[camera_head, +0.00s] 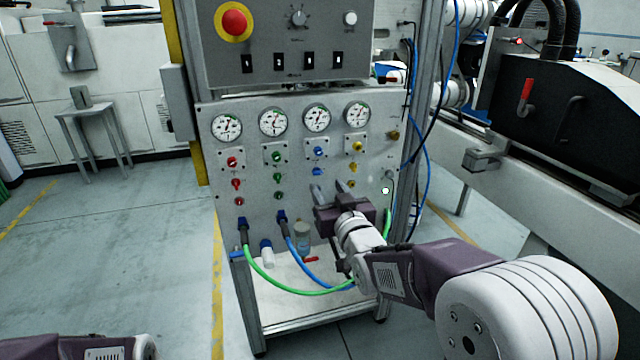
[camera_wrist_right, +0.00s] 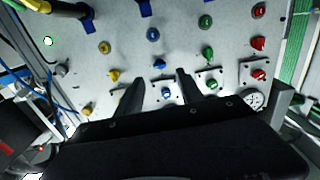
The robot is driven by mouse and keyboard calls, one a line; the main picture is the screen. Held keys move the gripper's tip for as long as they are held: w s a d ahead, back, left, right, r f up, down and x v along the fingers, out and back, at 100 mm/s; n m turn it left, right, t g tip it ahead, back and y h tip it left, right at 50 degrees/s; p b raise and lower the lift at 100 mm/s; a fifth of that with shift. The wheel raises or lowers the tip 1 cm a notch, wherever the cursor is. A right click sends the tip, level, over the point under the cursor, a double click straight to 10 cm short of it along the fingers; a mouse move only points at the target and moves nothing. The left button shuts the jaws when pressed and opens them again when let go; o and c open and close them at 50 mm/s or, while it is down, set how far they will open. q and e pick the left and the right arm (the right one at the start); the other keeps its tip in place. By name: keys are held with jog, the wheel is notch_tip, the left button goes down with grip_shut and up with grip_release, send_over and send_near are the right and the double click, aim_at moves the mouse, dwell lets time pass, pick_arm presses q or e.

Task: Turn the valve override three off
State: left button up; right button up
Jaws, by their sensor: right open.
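The third column of the valve panel (camera_head: 290,172) has blue knobs under the third gauge (camera_head: 317,119). The upper blue knob (camera_head: 318,151) sits on a small square plate; a second blue knob (camera_head: 318,171) is just below it. In the right wrist view, which is upside down, the plate knob (camera_wrist_right: 166,92) and two further blue knobs (camera_wrist_right: 159,63) (camera_wrist_right: 153,34) line up. Labels are too small to read. My right gripper (camera_head: 328,186) is open and empty in front of this column, its fingers either side of it in the wrist view (camera_wrist_right: 160,76). Contact with a knob cannot be told.
Red (camera_head: 232,162), green (camera_head: 277,157) and yellow (camera_head: 357,147) knobs stand in neighbouring columns. A green hose (camera_head: 290,287) and a blue hose (camera_head: 300,262) hang below. A control box (camera_head: 285,40) with a red emergency button (camera_head: 234,22) is above. Open floor lies left.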

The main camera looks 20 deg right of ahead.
aim_at(318, 174)
jog(key=w+b, duration=0.1)
jog(key=w, duration=0.4)
jog(key=shift+w+a+f, duration=0.1)
jog(key=shift+w+f, duration=0.05)
jog(key=shift+w, duration=0.65)
grip_shut()
